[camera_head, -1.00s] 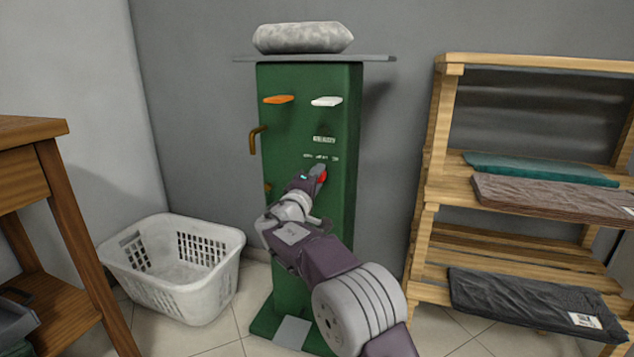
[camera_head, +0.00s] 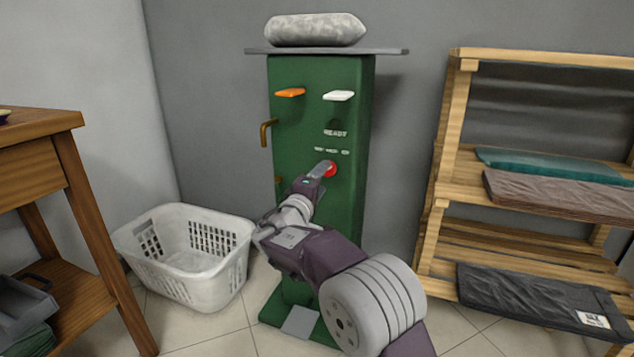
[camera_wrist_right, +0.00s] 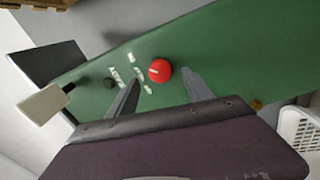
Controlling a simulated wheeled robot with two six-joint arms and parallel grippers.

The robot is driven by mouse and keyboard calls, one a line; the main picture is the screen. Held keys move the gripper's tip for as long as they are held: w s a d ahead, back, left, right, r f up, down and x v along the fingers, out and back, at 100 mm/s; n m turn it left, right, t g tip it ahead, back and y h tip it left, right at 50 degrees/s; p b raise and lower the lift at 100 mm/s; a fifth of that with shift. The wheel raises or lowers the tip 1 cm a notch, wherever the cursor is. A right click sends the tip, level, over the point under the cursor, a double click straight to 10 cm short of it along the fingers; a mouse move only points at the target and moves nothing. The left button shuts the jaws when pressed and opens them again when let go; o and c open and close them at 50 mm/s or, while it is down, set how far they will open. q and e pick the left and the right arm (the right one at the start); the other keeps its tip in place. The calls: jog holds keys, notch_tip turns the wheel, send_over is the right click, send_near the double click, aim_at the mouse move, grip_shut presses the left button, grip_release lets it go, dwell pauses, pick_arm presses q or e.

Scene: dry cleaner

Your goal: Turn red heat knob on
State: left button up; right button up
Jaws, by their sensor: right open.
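The red heat knob (camera_head: 330,169) is on the front of the green machine (camera_head: 318,124), below small white lettering. In the right wrist view the round red knob (camera_wrist_right: 159,70) shows a white mark on its face. My right gripper (camera_head: 325,170) is at the knob, its near finger overlapping it in the head view. In the wrist view my open right gripper (camera_wrist_right: 162,88) has one finger on each side below the knob, with the knob just beyond and between the tips. I cannot tell whether a finger touches it. My left gripper is out of view.
Above the knob are an orange lever (camera_head: 290,93), a white lever (camera_head: 338,96) and a READY label (camera_head: 335,133). A brass handle (camera_head: 266,132) sticks out at the left. A white laundry basket (camera_head: 195,255), a wooden table (camera_head: 40,125) and a wooden shelf (camera_head: 455,130) stand around the machine.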

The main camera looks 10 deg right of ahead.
jog(key=p+v, duration=0.1)
jog(key=v, duration=0.3)
jog(key=s+d+f+m+g+y+p, duration=0.2)
jog(key=s+d+f+g+p, duration=0.35)
jog(key=s, duration=0.25)
jog(key=s+d+f+m+g+y+p, duration=0.1)
jog(key=s+d+f+g+p, duration=0.4)
jog(key=s, duration=0.3)
jog(key=s+a+m+g+y+p, duration=0.25)
jog(key=s+a+y+p, duration=0.2)
jog(key=s, duration=0.35)
jog(key=s+a+m+g+y+p, duration=0.1)
jog(key=s+a+m+y+p, duration=0.25)
jog(key=s+p, duration=0.4)
notch_tip(320, 180, up, 37)
jog(key=s+p, duration=0.1)
jog(key=p, duration=3.3)
jog(key=shift+s+d+p, duration=0.15)
jog(key=shift+s+p, duration=0.15)
jog(key=shift+p, duration=0.05)
